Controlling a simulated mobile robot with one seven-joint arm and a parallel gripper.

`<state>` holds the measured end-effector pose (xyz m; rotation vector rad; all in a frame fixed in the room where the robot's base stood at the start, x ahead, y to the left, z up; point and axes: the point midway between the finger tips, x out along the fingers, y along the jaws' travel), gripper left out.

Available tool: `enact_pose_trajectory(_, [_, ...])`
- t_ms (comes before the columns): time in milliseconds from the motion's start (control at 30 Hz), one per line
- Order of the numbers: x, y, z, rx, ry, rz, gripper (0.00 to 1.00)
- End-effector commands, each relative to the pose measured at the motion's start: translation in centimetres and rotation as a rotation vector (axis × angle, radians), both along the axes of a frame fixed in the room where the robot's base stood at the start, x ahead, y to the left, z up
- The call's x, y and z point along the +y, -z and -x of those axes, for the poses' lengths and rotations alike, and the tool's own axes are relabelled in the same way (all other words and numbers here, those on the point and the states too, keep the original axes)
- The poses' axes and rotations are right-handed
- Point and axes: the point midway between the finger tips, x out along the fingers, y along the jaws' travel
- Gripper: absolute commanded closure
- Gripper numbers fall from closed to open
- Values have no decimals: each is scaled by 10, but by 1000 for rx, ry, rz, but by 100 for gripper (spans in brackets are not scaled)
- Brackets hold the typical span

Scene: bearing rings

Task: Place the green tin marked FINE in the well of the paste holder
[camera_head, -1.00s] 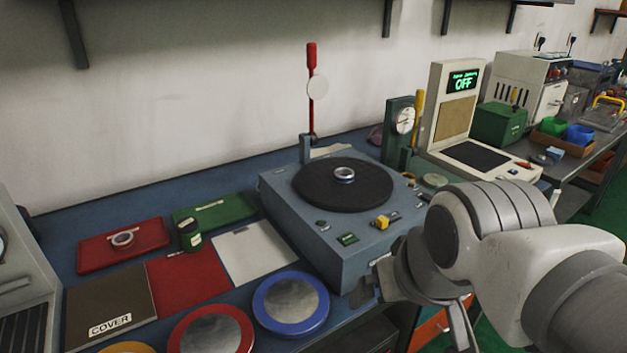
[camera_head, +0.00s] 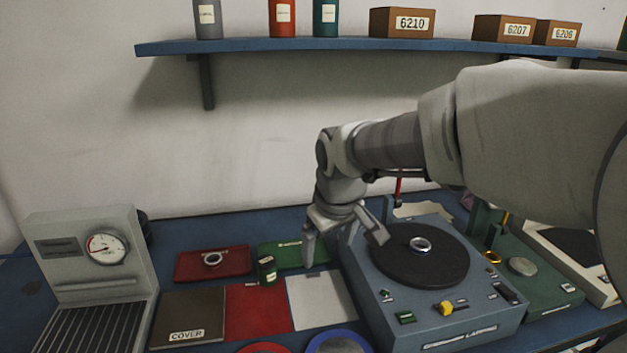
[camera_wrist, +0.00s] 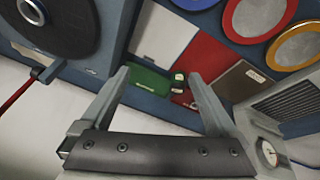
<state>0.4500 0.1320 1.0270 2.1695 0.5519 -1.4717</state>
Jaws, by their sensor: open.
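A small dark green tin (camera_head: 266,270) stands upright near the front left corner of a flat green holder (camera_head: 310,256). Its marking is too small to read. The tin also shows in the wrist view (camera_wrist: 179,77), just inside the right finger in the picture. The green holder has a pale label; I cannot tell whether it is the paste holder, and no well is clear in it. My gripper (camera_head: 345,245) is open and empty, above the area between the green holder and the grey turntable machine, right of the tin. It shows in the wrist view (camera_wrist: 158,76).
A red holder (camera_head: 235,264) bears a metal ring (camera_head: 212,260). A COVER panel (camera_head: 190,308), red mat (camera_head: 257,313) and white mat (camera_head: 320,300) lie in front. The turntable machine (camera_head: 385,300) stands right, a gauge box (camera_head: 90,255) left. A shelf (camera_head: 350,47) hangs above.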

Motion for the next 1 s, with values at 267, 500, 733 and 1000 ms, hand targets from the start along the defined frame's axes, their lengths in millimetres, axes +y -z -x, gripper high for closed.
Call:
enact_pose_trajectory(267, [59, 3, -58, 45, -191, -63, 5])
enact_pose_trajectory(500, [93, 10, -88, 57, -290, -128, 5])
enact_pose_trajectory(733, [105, 22, -97, 60, -314, -151, 5])
enact_pose_trajectory(1000, [122, 74, -108, 62, -316, -150, 5])
